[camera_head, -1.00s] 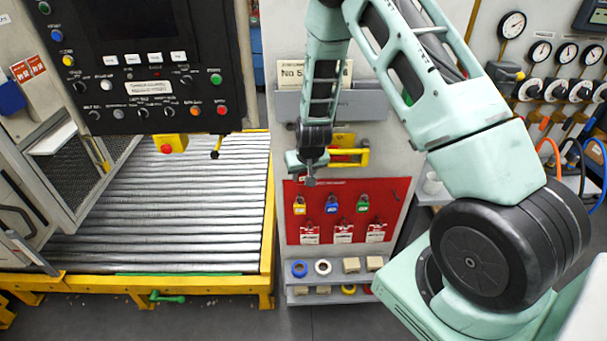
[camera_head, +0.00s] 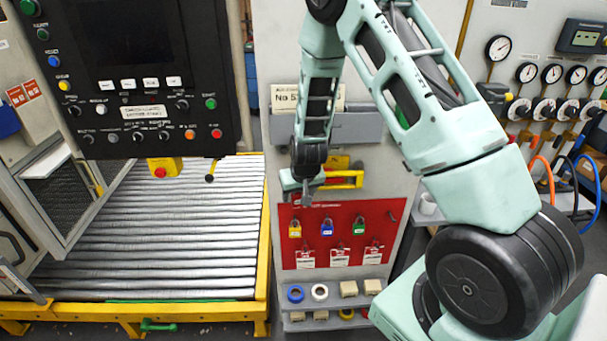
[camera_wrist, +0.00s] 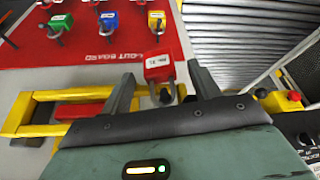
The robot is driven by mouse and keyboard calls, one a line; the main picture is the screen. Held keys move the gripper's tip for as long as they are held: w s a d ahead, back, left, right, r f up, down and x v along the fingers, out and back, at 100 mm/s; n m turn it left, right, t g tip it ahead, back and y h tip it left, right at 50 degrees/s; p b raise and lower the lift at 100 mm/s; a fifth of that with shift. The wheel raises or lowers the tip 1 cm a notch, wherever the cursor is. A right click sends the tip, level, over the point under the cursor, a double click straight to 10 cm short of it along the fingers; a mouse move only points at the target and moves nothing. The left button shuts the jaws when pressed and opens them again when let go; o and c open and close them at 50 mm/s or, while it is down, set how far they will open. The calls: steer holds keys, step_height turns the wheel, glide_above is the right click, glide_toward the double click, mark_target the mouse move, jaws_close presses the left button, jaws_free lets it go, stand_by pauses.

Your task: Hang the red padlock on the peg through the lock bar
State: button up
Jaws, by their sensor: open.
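The red padlock (camera_wrist: 159,69) with a white label shows in the wrist view between the two fingers of my gripper (camera_wrist: 162,90). The fingers stand apart on either side of it, with gaps showing. The dark shackle and peg area lies at the padlock's near end; whether the shackle is around the peg I cannot tell. The yellow lock bar (camera_wrist: 50,97) lies beside and behind my gripper, with a red part near it. In the head view my gripper (camera_head: 306,196) is just left of the lock bar (camera_head: 343,180), and the red padlock cannot be made out.
A red lockout board (camera_head: 355,217) below holds yellow (camera_head: 295,229), blue (camera_head: 327,228) and green (camera_head: 359,227) padlocks and tags. A roller conveyor (camera_head: 180,230) and a hanging control panel (camera_head: 140,90) are at left. A shelf with rolls and blocks is underneath.

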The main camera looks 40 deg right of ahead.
steer(key=b+v, duration=0.1)
steer(key=v, duration=1.4)
steer(key=shift+r, duration=0.2)
steer(key=s+a+f+n+g+y+b, duration=0.1)
steer(key=s+a+n+b, duration=0.3)
steer(key=a, duration=0.5)
steer(key=s+a+f+n+g+y+b, duration=0.1)
steer(key=s+a+y, duration=0.1)
steer(key=s+a, duration=0.55)
steer(key=s+a+n+g+b, duration=0.1)
steer(key=s+a+n, duration=0.2)
steer(key=s, duration=0.4)
steer(key=s+a+f+n+g+h+b, duration=0.1)
steer(key=s+a+n+b, duration=0.1)
steer(key=s+a, duration=0.4)
steer(key=shift+s+n, duration=0.7)
steer(key=shift+n, duration=0.1)
steer(key=shift+f, duration=0.1)
steer(key=shift+c, duration=0.2)
